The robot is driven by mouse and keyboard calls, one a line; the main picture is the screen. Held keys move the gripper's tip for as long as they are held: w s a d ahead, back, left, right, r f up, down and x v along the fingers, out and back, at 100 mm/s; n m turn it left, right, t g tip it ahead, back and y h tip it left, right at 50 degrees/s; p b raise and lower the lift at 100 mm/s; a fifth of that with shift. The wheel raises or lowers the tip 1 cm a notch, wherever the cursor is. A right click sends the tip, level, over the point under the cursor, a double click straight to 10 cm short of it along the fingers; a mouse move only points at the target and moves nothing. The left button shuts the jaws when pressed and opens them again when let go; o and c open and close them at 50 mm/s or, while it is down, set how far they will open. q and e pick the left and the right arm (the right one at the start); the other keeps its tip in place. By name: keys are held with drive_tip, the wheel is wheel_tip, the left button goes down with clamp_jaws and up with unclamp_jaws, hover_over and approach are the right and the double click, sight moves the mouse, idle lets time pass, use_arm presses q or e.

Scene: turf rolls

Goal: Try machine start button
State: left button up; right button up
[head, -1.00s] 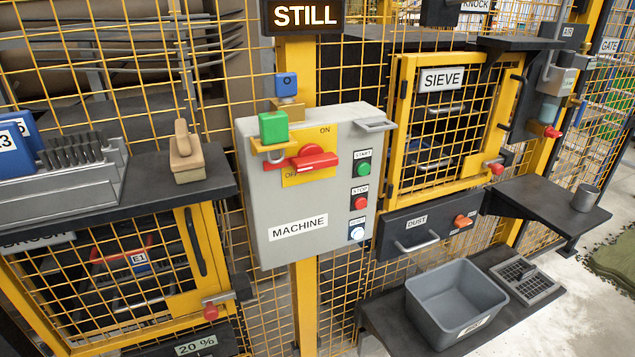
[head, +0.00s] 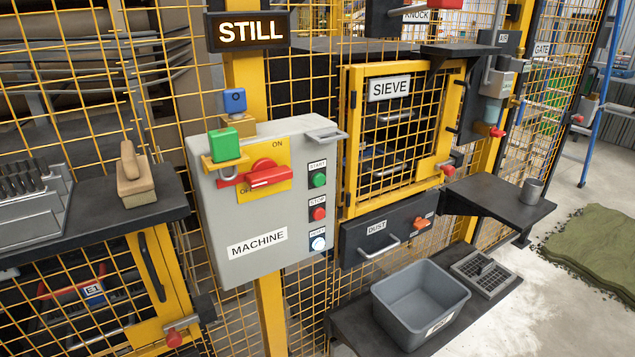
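The grey machine box (head: 220,195), labelled MACHINE, stands on a yellow post in the head view. Its green start button (head: 319,180) is under a START label on the right of its front. Below it are a red stop button (head: 318,213) and a white lit button (head: 318,243) whose label is too small to read. A red rotary handle (head: 268,175) sits on a yellow ON/OFF plate, with a green padlock-like block (head: 224,145) at its left. A lit sign (head: 248,31) above reads STILL. Neither of my grippers shows.
A yellow SIEVE door (head: 390,135) is right of the box, with a DUST drawer (head: 383,230) below. A grey bin (head: 420,300) stands on a low shelf. A shelf with a brush (head: 134,178) juts out left. Open floor lies right, beside green turf (head: 600,250).

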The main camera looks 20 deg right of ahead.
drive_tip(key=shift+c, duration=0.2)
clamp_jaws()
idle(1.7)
